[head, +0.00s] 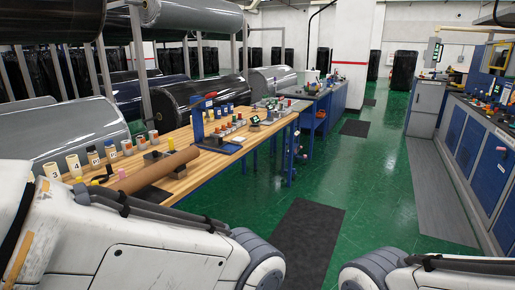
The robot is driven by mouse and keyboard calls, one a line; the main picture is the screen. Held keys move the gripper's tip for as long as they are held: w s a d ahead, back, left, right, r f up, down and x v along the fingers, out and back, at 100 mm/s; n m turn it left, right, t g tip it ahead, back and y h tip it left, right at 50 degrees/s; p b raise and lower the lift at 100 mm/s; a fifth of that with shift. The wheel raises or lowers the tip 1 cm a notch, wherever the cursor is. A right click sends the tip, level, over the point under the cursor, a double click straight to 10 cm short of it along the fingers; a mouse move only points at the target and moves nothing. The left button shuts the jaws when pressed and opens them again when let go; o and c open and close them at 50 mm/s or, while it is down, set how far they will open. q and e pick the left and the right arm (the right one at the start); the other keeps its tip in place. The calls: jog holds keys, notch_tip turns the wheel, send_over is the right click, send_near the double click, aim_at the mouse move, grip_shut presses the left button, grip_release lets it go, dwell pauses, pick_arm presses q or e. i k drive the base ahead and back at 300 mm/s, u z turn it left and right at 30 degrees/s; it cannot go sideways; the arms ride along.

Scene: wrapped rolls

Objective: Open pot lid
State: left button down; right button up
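I see no pot and no pot lid that I can make out in the head view. Several small numbered cups, one of them a pale cup marked 4 (74,165), stand on the wooden workbench (215,128) at the left; I cannot tell whether any is the pot. My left arm fills the lower left and hides the bench's near end. Part of my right arm shows at the lower right. Neither gripper is in view.
A brown roll (158,170) lies on the bench near a blue upright tool (198,127). Large wrapped rolls (80,133) lie on racks behind. A dark mat (307,232) lies on the open green floor. Blue cabinets (480,150) line the right.

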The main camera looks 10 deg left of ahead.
aim_at(153, 156)
jog(key=z, duration=0.25)
jog(key=i, duration=1.85)
jog(key=u, duration=0.4)
jog(key=i, duration=1)
jog(key=u, duration=1.5)
jog(key=i, duration=0.9)
jog(key=u, duration=0.8)
